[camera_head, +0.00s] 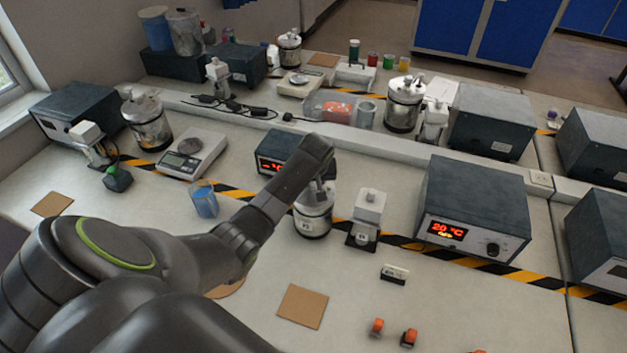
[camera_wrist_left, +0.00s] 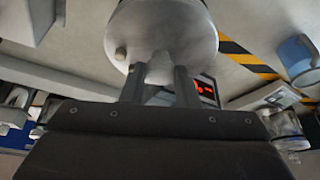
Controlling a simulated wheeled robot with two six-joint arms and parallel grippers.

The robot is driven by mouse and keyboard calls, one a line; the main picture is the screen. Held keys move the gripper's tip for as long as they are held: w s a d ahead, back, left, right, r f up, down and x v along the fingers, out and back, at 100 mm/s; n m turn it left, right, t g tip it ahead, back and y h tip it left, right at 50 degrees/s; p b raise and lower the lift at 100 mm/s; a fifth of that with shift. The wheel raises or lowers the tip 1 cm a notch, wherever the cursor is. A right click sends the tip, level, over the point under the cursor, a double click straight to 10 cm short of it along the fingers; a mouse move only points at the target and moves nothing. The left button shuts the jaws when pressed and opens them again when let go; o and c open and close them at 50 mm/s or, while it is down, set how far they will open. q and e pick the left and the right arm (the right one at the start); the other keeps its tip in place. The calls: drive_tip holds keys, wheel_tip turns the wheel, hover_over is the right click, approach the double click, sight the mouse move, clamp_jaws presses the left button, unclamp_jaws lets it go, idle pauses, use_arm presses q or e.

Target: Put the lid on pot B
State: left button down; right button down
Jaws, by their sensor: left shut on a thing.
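My left gripper (camera_head: 322,180) is above the front middle steel pot (camera_head: 313,222), which has a white label I cannot read with certainty. In the left wrist view the gripper (camera_wrist_left: 159,88) is shut on the knob (camera_wrist_left: 159,69) of a round metal lid (camera_wrist_left: 175,28). In the head view the lid (camera_head: 313,196) appears at the pot's mouth, partly hidden by the gripper; I cannot tell whether it rests fully on the rim. Other metal pots stand at left (camera_head: 147,122) and on the back shelf (camera_head: 404,105). My right gripper is not in view.
A heater box with a red display (camera_head: 277,152) stands behind the pot. A white-topped device (camera_head: 368,212) is close on its right, a blue beaker (camera_head: 203,201) to its left. A larger box (camera_head: 475,205) stands farther right.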

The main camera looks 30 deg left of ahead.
use_arm(q)
drive_tip(key=c, duration=1)
unclamp_jaws()
drive_tip(key=shift+c, duration=0.2)
drive_tip(key=shift+r, duration=4)
